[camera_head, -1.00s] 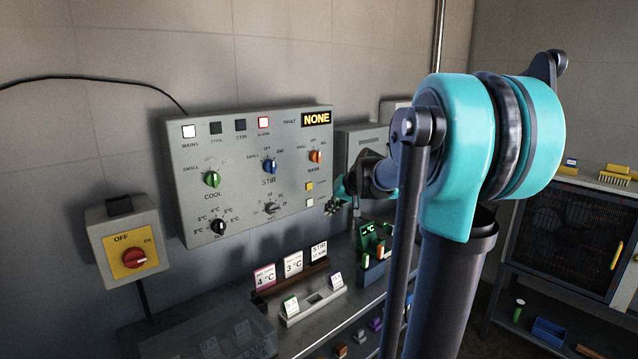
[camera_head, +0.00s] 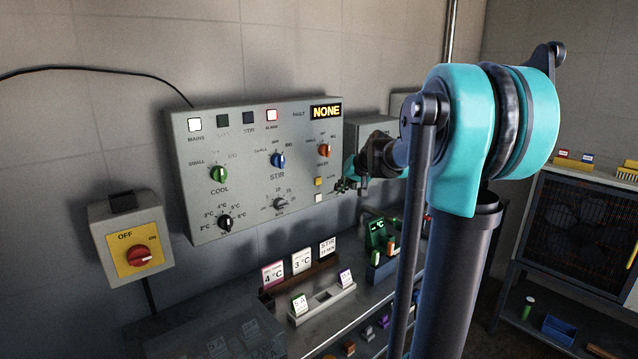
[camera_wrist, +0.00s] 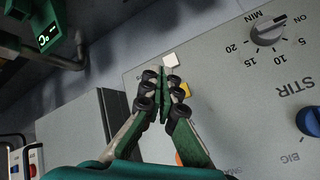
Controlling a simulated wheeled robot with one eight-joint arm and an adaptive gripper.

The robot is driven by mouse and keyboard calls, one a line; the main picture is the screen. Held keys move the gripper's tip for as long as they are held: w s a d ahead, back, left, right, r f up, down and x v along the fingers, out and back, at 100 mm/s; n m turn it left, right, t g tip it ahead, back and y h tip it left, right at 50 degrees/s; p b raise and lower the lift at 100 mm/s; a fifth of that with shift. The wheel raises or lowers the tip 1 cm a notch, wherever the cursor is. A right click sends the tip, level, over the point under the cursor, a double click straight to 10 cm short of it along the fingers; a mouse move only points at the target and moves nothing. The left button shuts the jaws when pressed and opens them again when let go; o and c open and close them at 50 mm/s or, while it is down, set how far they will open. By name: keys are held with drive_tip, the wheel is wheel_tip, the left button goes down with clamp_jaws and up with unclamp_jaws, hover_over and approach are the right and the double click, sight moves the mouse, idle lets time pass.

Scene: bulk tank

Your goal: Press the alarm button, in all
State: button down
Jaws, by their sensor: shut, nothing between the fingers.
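The grey control panel (camera_head: 255,215) hangs on the wall. Low on its right side are a yellow button (camera_head: 318,182) and a white button (camera_head: 318,198) below it; their small labels are unreadable. A lit lamp (camera_head: 271,115) in the top row is marked ALARM. My gripper (camera_head: 341,187) is just right of these buttons, shut and empty. In the wrist view my gripper (camera_wrist: 163,80) points at the panel, with the white button (camera_wrist: 170,60) just beyond the fingertips and the yellow button (camera_wrist: 186,90) beside them, partly covered. I cannot tell whether they touch.
The panel also carries a green cool knob (camera_head: 218,174), a blue stir knob (camera_head: 278,160), an orange knob (camera_head: 324,150) and a fault display (camera_head: 326,112) reading NONE. A red switch (camera_head: 139,255) is at lower left. Card holders (camera_head: 322,303) stand on the bench below.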

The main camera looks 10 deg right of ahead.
drive_tip(key=shift+w+a, duration=0.65)
drive_tip(key=shift+w, duration=0.3)
drive_tip(key=shift+w+a, duration=0.6)
drive_tip(key=shift+w, duration=0.3)
drive_tip(key=shift+w+a, duration=0.65)
drive_tip(key=shift+w, duration=0.3)
drive_tip(key=shift+w, duration=0.1)
drive_tip(key=shift+w+a, duration=0.25)
drive_tip(key=shift+w+a, duration=0.25)
drive_tip(key=shift+w, duration=0.1)
drive_tip(key=shift+s+d, duration=0.1)
idle(0.3)
drive_tip(key=shift+s+d, duration=0.4)
drive_tip(key=shift+s, duration=0.2)
drive_tip(key=shift+s+d, duration=0.1)
drive_tip(key=shift+s, duration=0.05)
drive_tip(key=s+d, duration=0.1)
drive_tip(key=s, duration=0.1)
drive_tip(key=s+d, duration=0.1)
drive_tip(key=s, duration=0.1)
drive_tip(key=shift+d, duration=0.3)
